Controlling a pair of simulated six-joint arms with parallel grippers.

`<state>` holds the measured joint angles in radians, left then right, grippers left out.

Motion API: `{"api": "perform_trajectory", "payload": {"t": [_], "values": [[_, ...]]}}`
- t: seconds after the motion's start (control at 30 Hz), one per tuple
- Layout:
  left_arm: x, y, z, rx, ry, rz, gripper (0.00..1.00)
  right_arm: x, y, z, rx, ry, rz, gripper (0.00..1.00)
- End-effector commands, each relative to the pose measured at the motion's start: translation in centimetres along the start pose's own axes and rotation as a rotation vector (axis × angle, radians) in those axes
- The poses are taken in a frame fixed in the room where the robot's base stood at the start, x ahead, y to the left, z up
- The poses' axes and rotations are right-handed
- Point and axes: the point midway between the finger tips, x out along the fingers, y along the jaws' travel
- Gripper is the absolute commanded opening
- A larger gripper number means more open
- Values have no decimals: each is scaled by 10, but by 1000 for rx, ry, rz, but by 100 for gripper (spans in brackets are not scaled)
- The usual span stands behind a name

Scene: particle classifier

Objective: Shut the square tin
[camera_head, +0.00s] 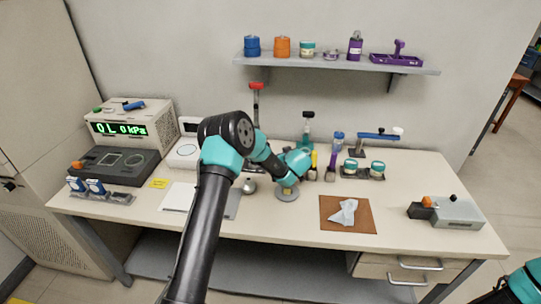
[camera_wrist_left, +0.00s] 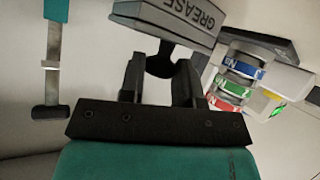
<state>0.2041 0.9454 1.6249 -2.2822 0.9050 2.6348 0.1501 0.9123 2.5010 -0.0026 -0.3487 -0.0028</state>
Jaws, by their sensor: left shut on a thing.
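My left gripper (camera_wrist_left: 158,85) is shut on the dark knob (camera_wrist_left: 160,62) of a grey, flat-sided piece marked GREASE (camera_wrist_left: 180,18), which looks like the lid of the square tin. The piece is cut off by the top edge of the left wrist view. In the head view my left gripper (camera_head: 287,183) is over the middle of the bench, partly hidden by its own wrist. I cannot make out the tin's body there. A grey round base (camera_head: 287,196) shows just below the gripper; I cannot tell whether the two touch. My right gripper is out of view.
Stacked rings with blue, red and green bands (camera_wrist_left: 238,75) stand close by in the wrist view. A brown mat (camera_head: 330,218) with a crumpled white cloth (camera_head: 344,211) and a holder with two jars (camera_head: 364,171) lie to the right.

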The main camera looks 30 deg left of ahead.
Motion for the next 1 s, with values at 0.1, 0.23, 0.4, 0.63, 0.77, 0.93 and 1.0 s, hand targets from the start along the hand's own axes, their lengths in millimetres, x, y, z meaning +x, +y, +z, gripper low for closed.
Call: {"api": "perform_trajectory", "payload": {"t": [0.1,0.23,0.4,0.63,0.77,0.93,1.0], "values": [[-2,7,3,1,9,12,0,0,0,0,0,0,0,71],[-2,8,3,0,11,14,0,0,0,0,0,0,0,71],[-2,8,3,1,11,13,0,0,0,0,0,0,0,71],[-2,8,3,1,10,13,40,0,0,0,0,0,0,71],[-2,7,3,1,10,12,40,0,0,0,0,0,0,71],[-8,7,3,1,10,12,40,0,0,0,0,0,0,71],[-14,8,3,1,10,13,40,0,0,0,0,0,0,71]]}}
